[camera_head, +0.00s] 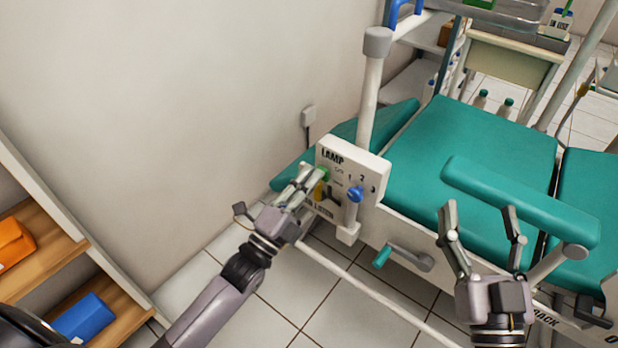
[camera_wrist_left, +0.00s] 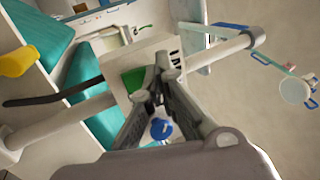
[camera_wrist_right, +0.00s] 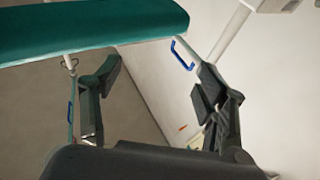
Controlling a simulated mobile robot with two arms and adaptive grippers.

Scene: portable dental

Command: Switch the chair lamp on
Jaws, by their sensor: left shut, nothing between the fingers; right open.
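A white control box marked LAMP (camera_head: 365,163) is fixed to a post at the chair's side in the head view. It has a blue knob (camera_head: 355,193) beside the numbers 1, 2 and 3, and a green part (camera_head: 325,173) at its left. My left gripper (camera_head: 311,178) is shut and empty, its tips at the left of the box's face, partly covering it. Contact cannot be told. The left wrist view shows the green part (camera_wrist_left: 134,80) beside the fingers and the blue knob (camera_wrist_left: 160,128) between them. My right gripper (camera_head: 482,215) is open and empty in front of the chair's armrest.
The teal chair (camera_head: 480,135) fills the right, with an armrest (camera_head: 520,200) and a crank with a teal handle (camera_head: 384,257). A shelf (camera_head: 60,265) with orange and blue items stands at the left. Floor between is clear.

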